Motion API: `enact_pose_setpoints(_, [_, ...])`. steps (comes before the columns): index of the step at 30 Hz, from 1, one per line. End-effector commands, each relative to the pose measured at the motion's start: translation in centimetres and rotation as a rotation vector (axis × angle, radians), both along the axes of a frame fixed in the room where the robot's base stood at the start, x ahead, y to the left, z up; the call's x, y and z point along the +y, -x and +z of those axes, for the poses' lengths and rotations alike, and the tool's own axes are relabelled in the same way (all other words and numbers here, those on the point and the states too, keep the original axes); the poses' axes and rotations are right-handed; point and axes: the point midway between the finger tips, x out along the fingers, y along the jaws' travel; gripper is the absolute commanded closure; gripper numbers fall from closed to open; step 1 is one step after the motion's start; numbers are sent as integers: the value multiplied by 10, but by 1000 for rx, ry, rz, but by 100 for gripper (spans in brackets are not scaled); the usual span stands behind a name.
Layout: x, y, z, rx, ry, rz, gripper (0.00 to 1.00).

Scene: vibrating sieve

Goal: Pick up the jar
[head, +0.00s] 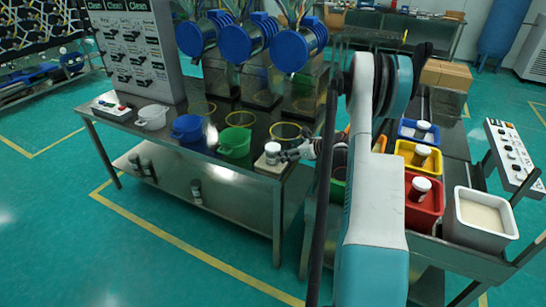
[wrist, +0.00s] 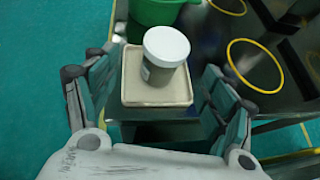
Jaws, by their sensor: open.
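A jar with a white lid and a grey body stands upright on a square beige plate (wrist: 158,89) at the table's corner. The jar (wrist: 163,58) is in the upper middle of the wrist view, and it also shows in the head view (head: 272,153). My gripper (wrist: 155,95) is open, with its fingers spread to the left and right of the plate. In the head view my gripper (head: 293,154) is just to the right of the jar. No finger visibly touches the jar.
A green bucket (head: 235,142), a blue bucket (head: 187,127) and a white bucket (head: 152,117) stand left of the jar on the metal table (head: 205,160). A yellow ring (head: 285,131) lies behind it. Blue, yellow and red bins with jars stand on the right bench.

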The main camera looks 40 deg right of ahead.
Motion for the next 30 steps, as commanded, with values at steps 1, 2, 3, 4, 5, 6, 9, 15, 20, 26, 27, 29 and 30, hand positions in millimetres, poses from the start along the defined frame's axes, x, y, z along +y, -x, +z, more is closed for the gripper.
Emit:
enact_pose_setpoints(1, [2,-9,-7,0,0,1,24])
enact_pose_setpoints(2, [3,-14,-10,0,0,1,24])
enact_pose_setpoints(3, [4,-20,-13,0,-1,2,24])
enact_pose_setpoints(4, [5,-23,-14,0,0,1,24])
enact_pose_setpoints(5, [5,-26,-16,0,-1,0,24])
enact_pose_setpoints(6, [5,-30,-17,-1,-1,-1,24])
enact_pose_setpoints(9, [7,-35,-20,-1,-1,-1,24])
enact_pose_setpoints(15, [7,-45,-26,-1,-2,-1,24])
enact_pose_setpoints(20, [7,-65,-38,-2,-2,-2,24])
enact_pose_setpoints(26, [10,-82,-46,-2,-1,-3,24])
enact_pose_setpoints(27, [10,-83,-45,-2,-1,-3,24])
enact_pose_setpoints(29, [10,-82,-45,-2,-2,-3,24])
enact_pose_setpoints(30, [10,-82,-44,-2,-2,-3,24])
